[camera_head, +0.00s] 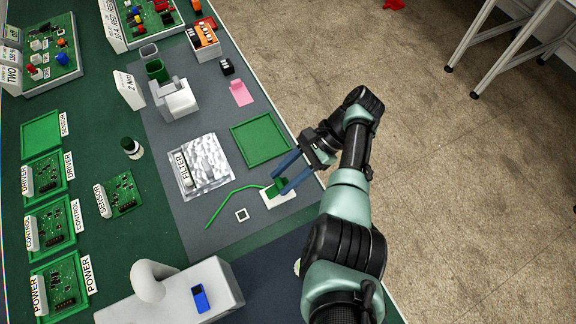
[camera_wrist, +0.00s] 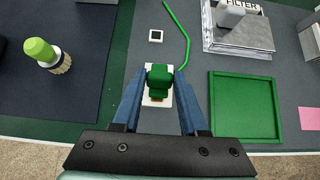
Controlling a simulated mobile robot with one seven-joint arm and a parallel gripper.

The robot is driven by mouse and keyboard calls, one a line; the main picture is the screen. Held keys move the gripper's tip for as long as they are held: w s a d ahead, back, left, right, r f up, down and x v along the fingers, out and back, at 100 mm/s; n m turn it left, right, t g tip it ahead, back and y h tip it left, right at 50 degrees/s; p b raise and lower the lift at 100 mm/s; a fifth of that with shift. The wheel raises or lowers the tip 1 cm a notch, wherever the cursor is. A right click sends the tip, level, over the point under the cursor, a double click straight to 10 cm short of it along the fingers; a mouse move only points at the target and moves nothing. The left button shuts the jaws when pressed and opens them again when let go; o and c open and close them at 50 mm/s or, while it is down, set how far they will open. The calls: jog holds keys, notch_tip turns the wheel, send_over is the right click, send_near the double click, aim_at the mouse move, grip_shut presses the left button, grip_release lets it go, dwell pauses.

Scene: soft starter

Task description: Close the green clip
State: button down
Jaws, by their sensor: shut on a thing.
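The green clip (camera_head: 278,186) stands on a small white base plate (camera_head: 280,199) near the table's right edge. It also shows in the wrist view (camera_wrist: 159,77), between the blue fingers. My gripper (camera_head: 279,183) is shut on the clip, with its fingers on either side; it also shows in the wrist view (camera_wrist: 159,86). A thin bent green strip (camera_head: 232,195) runs from beside the clip to the lower left. The fingers partly hide the clip, and I cannot tell whether its lid is fully down.
An empty green tray (camera_head: 261,142) lies just beyond the clip. A silver bag labelled FILTER (camera_head: 206,160) is to the left. A small white square (camera_head: 242,215) lies on the grey mat. Circuit boards in green trays (camera_head: 55,227) line the left side.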

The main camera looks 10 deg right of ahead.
jog(key=p, duration=0.1)
jog(key=r+h+p, duration=0.1)
jog(key=p, duration=0.1)
jog(key=shift+s+a, duration=0.25)
jog(key=shift+a, duration=0.15)
jog(key=shift+a+f+h+p, duration=0.15)
jog(key=shift+h+p, duration=0.25)
jog(key=shift+p, duration=0.2)
jog(key=shift+f, duration=0.15)
jog(key=shift+c, duration=2.2)
grip_release()
jog(key=shift+t, duration=0.3)
jog(key=shift+w, duration=0.1)
